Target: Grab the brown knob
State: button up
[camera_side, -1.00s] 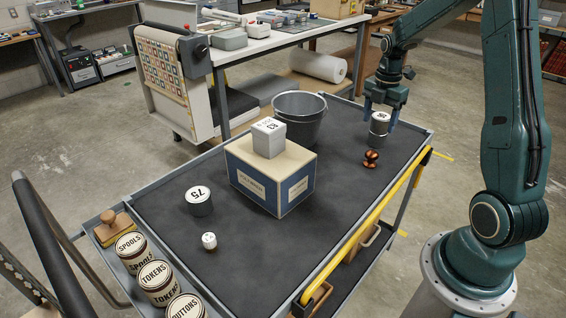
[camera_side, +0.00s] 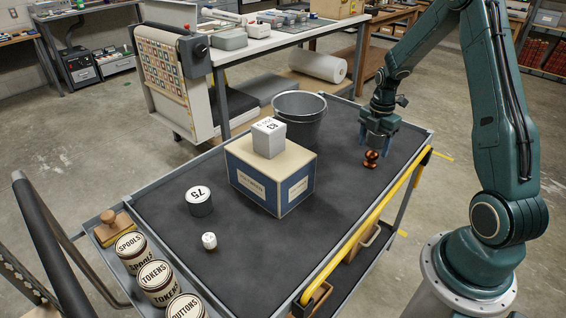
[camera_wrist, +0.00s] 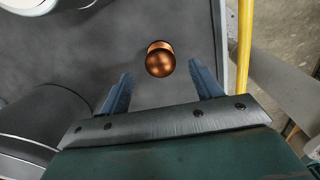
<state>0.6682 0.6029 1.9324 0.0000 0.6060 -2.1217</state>
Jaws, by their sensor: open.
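The brown knob (camera_side: 371,158) is a small, shiny, copper-brown piece standing on the dark cart top (camera_side: 330,215), near the yellow-railed edge. In the wrist view the knob (camera_wrist: 160,60) is just beyond my fingertips and roughly centred between them. My gripper (camera_side: 375,148) points down just behind and above the knob in the side view. In the wrist view my gripper (camera_wrist: 160,82) has its two blue fingers spread wide with nothing held. The fingers do not appear to touch the knob.
A yellow rail (camera_side: 370,225) runs along the near right edge. A metal bucket (camera_side: 300,112) and a blue-sided box (camera_side: 268,185) bearing a grey block (camera_side: 269,138) stand to the left.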

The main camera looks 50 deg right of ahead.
aim_at(373, 152)
jog(key=shift+f, duration=2.55)
jog(key=c, duration=1.2)
jog(key=shift+o, duration=0.2)
jog(key=shift+r, duration=0.1)
notch_tip(373, 152, up, 20)
